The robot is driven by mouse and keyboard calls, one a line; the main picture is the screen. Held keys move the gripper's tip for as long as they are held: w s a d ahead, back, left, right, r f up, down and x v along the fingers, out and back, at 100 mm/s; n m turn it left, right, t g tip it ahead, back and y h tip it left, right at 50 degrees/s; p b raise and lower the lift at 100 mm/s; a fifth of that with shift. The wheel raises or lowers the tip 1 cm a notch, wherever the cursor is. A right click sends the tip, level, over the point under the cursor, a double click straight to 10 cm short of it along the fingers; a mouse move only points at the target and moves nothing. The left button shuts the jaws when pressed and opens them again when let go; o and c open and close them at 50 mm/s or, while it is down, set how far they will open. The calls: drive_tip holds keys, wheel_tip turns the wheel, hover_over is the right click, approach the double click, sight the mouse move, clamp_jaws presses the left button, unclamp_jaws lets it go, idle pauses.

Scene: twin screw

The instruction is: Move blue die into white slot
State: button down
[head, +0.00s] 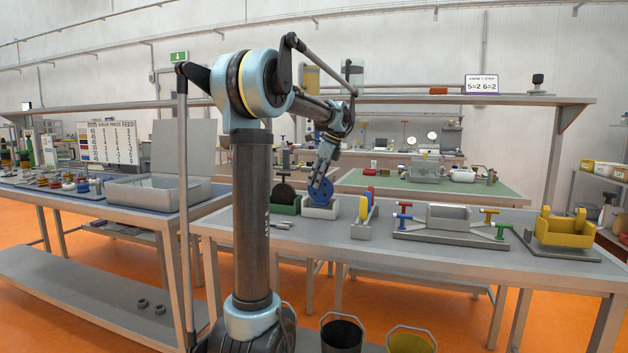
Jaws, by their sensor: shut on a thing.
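The blue die (324,196) is an upright round disc at the white slot. My gripper (320,183) reaches down from the upper left and is shut on the die. The white slot (321,213) is a small pale block on the grey table. The die's lower edge is at the slot's opening, and I cannot tell how deep it sits or whether it touches the slot's bottom. The fingertips are small and partly merge with the blue die.
A dark disc stands in a green holder (286,209) just left of the white slot. A grey rack with red, yellow and blue discs (361,230) stands close on the right. Farther right are a grey fixture (448,218) with coloured T-handles and a yellow tray (566,230).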

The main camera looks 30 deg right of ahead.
sight(312, 197)
drive_tip(key=shift+f, duration=1.2)
drive_tip(key=shift+f, duration=0.7)
idle(0.6)
drive_tip(key=c, duration=1.5)
unclamp_jaws()
drive_tip(key=shift+c, duration=0.2)
drive_tip(key=v, duration=1.2)
drive_tip(key=shift+w, duration=0.1)
drive_tip(key=shift+a, duration=0.1)
